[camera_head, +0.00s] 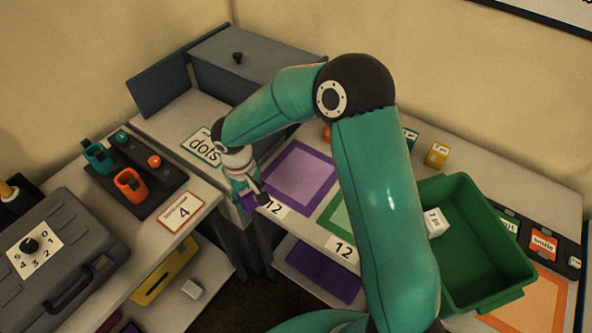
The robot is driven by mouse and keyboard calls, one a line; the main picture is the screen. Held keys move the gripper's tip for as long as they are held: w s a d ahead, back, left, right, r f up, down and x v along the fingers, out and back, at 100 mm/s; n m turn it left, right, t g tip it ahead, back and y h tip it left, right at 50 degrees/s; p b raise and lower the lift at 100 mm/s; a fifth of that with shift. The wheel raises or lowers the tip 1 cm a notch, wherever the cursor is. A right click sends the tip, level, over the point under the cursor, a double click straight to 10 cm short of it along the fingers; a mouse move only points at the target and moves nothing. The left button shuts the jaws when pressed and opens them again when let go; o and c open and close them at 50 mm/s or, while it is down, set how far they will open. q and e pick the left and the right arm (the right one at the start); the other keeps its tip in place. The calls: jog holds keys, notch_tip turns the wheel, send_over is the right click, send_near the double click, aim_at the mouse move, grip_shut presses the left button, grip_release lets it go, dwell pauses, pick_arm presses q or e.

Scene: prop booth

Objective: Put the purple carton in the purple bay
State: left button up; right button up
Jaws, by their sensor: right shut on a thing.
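My right gripper (256,198) reaches over the white table's left front edge, pointing down. It is shut on the purple carton (247,203), of which only a small piece shows; the fingers hide the rest. The purple bay (298,176), a pale square with a purple border, lies on the table just right of the gripper. My left gripper is not in view.
My right arm covers part of a green-bordered bay (333,222). A "dots" card (202,148) lies behind the gripper. A purple panel (323,270) is below the table.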

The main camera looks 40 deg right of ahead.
jog(key=shift+w+a+r, duration=0.1)
jog(key=shift+w+a, duration=0.05)
jog(key=shift+a, duration=0.15)
jog(key=d+r+n+b, duration=0.1)
jog(key=d+r+n, duration=0.6)
jog(key=d, duration=0.4)
notch_tip(320, 180, up, 6)
jog(key=n+y+b, duration=0.1)
jog(key=n, duration=0.9)
send_over(314, 182)
notch_tip(314, 182, down, 15)
jog(key=shift+r+p, duration=0.2)
jog(key=shift+p, duration=0.45)
notch_tip(314, 182, down, 4)
jog(key=shift+r+p, duration=0.1)
jog(key=shift+p, duration=0.2)
jog(key=shift+f, duration=0.25)
